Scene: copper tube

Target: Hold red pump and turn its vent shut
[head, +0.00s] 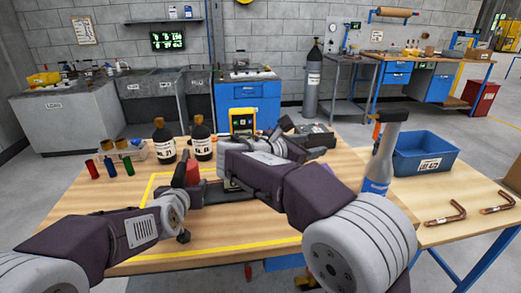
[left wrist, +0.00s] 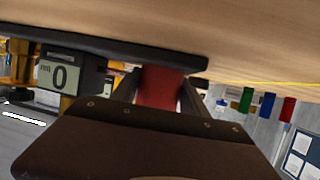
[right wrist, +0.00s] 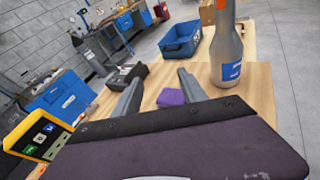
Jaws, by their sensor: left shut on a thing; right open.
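The red pump (head: 193,173) stands on the wooden table, mostly hidden behind my grippers and arms. In the left wrist view its red body (left wrist: 158,86) sits between the two fingers. My left gripper (head: 187,181) is shut on it from the left. My right gripper (right wrist: 157,92) is open and empty; in the right wrist view its fingers point over the table towards the blue bin. I cannot make out the pump's vent.
A yellow device (head: 242,121) stands behind the pump. Two dark bottles (head: 163,143) and coloured tubes (head: 109,167) stand at the left. A purple block (right wrist: 181,92) lies beyond the right fingers. A grey bottle (head: 381,160), blue bin (head: 425,158) and bent copper tubes (head: 447,213) are right.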

